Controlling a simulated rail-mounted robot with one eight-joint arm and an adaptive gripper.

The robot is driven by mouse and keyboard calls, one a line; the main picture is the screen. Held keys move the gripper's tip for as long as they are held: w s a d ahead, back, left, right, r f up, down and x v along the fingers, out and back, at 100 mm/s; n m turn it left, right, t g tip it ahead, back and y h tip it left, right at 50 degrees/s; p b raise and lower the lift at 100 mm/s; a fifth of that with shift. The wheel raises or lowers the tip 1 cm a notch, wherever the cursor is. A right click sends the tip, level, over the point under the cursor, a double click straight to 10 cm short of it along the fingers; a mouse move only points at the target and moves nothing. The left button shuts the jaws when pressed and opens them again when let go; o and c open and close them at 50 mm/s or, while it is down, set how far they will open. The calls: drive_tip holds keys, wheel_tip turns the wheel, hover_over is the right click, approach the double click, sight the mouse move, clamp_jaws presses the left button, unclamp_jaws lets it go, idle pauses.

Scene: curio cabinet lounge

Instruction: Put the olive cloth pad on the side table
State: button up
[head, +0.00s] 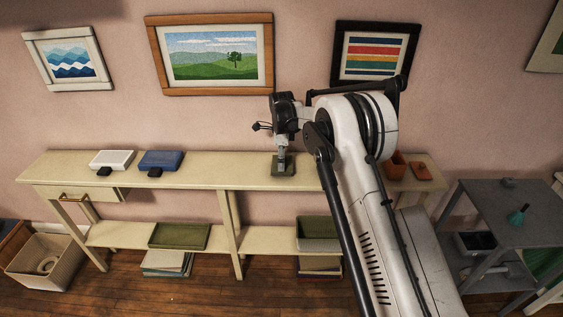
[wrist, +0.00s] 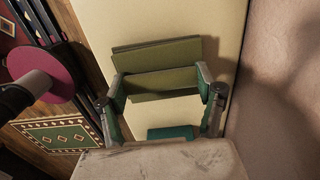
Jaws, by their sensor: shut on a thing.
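The olive cloth pad (head: 284,171) is at the top of the long cream console, right of its middle. My gripper (head: 282,158) points down onto it. In the wrist view the fingers (wrist: 163,88) are shut on a raised olive ridge of the pad (wrist: 155,53), with a flat olive part beyond it. I cannot tell whether the pad touches the console or is slightly above it. A small grey side table (head: 480,194) stands at the far right in the head view, with a teal cone-shaped item (head: 517,216) and a small dark item (head: 508,183) on top.
The cream console (head: 225,177) carries a white box (head: 111,159), a blue box (head: 161,160) and orange-brown items (head: 421,171). An olive tray (head: 180,236) lies on its lower shelf. The wall is close behind. My arm hides part of the console's right side.

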drive_tip(key=shift+f, duration=0.7)
drive_tip(key=shift+f, duration=0.1)
drive_tip(key=shift+f, duration=0.15)
drive_tip(key=o, duration=1.7)
